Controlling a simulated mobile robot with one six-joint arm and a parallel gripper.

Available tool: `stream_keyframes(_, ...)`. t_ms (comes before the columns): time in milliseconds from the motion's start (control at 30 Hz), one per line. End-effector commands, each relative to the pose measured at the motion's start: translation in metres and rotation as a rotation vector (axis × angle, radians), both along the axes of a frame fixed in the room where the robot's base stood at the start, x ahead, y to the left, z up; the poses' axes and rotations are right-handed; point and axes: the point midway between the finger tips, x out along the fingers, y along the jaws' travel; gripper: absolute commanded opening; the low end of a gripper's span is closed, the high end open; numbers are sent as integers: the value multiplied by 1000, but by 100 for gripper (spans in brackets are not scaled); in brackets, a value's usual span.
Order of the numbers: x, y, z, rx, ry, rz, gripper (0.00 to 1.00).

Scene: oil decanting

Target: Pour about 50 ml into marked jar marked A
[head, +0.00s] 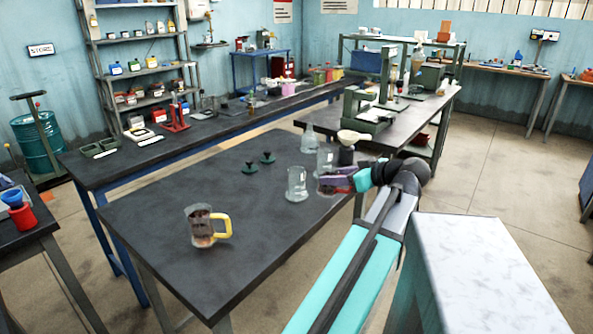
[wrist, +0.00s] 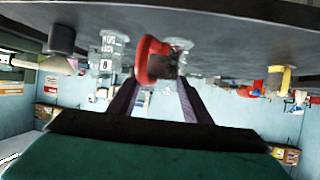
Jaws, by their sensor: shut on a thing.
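My gripper (wrist: 158,85) is shut on a red loop-shaped thing (wrist: 152,60), which looks like a handle. A dark, glassy body sits beside it in the wrist view; I cannot tell whether it belongs to it. The red also shows in the head view (head: 327,188), low by the table's right edge. A clear glass jar (head: 296,184) stands just left of my gripper. Another jar (head: 325,158) stands behind the gripper, and a third glass vessel (head: 308,138) farther back. One jar (wrist: 106,66) bears a label, apparently B or 8. No A is readable.
A yellow-handled jug (head: 207,228) with brown contents stands on the dark table (head: 160,240). Two dark green knobbed pieces (head: 250,167) (head: 268,157) lie behind it. A pale funnel (head: 353,137) on a dark base stands behind my gripper. The table's middle is clear.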

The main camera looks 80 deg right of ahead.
Motion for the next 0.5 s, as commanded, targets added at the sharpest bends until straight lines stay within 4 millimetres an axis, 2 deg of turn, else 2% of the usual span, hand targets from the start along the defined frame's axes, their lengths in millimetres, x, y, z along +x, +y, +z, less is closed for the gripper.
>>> stream_keyframes(500,16,-4,19,49,160,-8,17)
